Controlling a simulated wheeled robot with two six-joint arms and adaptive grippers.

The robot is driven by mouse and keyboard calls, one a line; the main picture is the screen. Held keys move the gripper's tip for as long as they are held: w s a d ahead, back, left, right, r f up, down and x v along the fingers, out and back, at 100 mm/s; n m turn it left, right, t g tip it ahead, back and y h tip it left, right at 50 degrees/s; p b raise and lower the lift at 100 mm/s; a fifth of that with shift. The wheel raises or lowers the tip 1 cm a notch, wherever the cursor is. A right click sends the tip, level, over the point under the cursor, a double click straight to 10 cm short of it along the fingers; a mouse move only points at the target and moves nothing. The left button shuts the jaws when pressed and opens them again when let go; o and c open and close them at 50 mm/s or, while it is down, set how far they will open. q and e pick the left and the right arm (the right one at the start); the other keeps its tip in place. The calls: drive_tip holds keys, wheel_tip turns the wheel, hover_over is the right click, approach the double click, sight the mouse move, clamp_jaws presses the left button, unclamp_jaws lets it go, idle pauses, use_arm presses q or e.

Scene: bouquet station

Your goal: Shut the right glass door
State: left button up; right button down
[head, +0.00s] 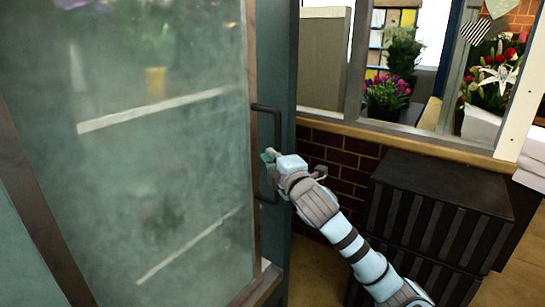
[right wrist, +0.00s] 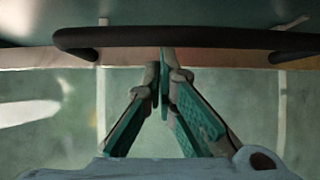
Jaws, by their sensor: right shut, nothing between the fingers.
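The right glass door (head: 165,130) fills the left of the head view, a misty pane in a brown frame. Its dark bar handle (head: 278,125) stands upright on the frame's right edge. In the right wrist view the handle (right wrist: 200,38) runs across the top, with the glass (right wrist: 240,95) below. My right gripper (head: 268,155) is at the handle's middle. Its fingertips (right wrist: 163,68) are together and empty, close beside the bar at the door frame. I cannot tell whether they touch, or whether a gap remains at the door's edge. My left gripper is out of view.
A dark ribbed crate stack (head: 440,190) stands right of my right arm. A brick wall (head: 340,150) with a wooden ledge and windows is behind. Flowers (head: 388,92) show beyond it. Faint shelves and flowers show through the glass.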

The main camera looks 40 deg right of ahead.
drive_tip(key=w+d+p, duration=0.3)
drive_tip(key=d+p, duration=0.2)
drive_tip(key=d, duration=0.5)
drive_tip(key=shift+d, duration=0.35)
drive_tip(key=shift+w+a, duration=0.1)
drive_tip(key=a+p+v, duration=0.1)
drive_tip(key=a+v, duration=0.1)
drive_tip(key=v, duration=1.1)
drive_tip(key=shift+w+a+p, duration=0.25)
drive_tip(key=shift+w+p, duration=0.15)
